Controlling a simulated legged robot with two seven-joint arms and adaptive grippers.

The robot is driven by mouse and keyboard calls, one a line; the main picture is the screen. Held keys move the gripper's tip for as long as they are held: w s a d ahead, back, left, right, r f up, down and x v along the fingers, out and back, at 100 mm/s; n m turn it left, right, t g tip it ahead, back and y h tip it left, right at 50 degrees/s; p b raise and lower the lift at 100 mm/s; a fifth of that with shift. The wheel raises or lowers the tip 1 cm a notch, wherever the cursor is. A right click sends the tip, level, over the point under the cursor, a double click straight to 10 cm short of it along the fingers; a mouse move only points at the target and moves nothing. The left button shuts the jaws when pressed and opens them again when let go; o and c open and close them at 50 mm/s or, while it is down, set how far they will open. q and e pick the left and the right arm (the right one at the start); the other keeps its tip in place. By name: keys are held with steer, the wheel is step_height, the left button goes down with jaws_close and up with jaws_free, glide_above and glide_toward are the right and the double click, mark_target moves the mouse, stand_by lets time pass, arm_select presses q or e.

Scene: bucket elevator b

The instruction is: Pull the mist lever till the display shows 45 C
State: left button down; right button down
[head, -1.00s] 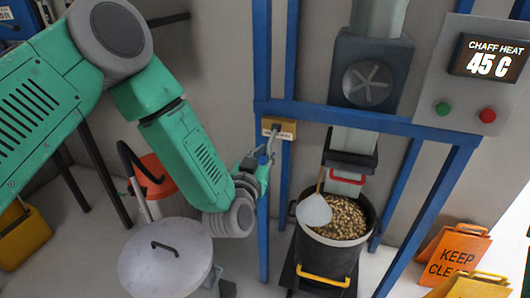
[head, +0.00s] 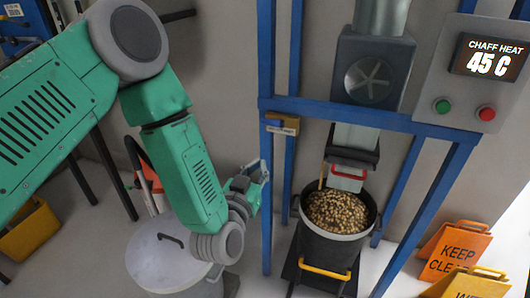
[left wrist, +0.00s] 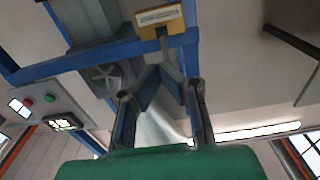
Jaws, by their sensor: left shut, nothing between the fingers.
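The display (head: 487,59) reads "CHAFF HEAT 45 C" on a grey panel at the upper right of the head view. A tan box with a label (head: 281,124) sits on the blue frame. It also shows at the top of the left wrist view (left wrist: 160,17), with a grey stalk, seemingly the mist lever (left wrist: 168,48), hanging from it. My left gripper (head: 262,172) is below and left of the box, shut and empty. In the left wrist view its fingers (left wrist: 166,82) converge below the stalk; I cannot tell whether they touch it. My right gripper is not in view.
A dark bucket of grain (head: 337,212) stands under the chute right of my gripper. Blue posts (head: 266,210) stand close by my gripper. A grey lidded drum (head: 165,255) is below my arm. Orange (head: 455,252) and yellow (head: 470,284) signs stand at lower right.

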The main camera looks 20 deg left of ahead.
arm_select(q)
steer(key=shift+s+a+f, duration=0.1)
steer(key=shift+s+f, duration=0.05)
steer(key=shift+s, duration=0.4)
steer(key=shift+s+a+f, duration=0.1)
steer(key=shift+s, duration=0.45)
steer(key=shift+d, duration=0.15)
stand_by(1.3)
steer(key=s+a+f+m+g+b, duration=0.1)
steer(key=s+a+f+g, duration=0.2)
steer(key=s+f+g, duration=0.55)
steer(key=s+a+f+g+b, duration=0.1)
steer(key=s+a+f+g, duration=0.25)
steer(key=s+f, duration=0.9)
steer(key=s+a+f+g, duration=0.2)
steer(key=s+g, duration=0.1)
steer(key=s, duration=0.2)
steer(key=s+a+f+g, duration=0.2)
steer(key=s, duration=0.4)
steer(key=shift+s+f+n+g+y, duration=0.2)
steer(key=shift+s+n+g+y, duration=0.1)
steer(key=shift+n+g, duration=0.1)
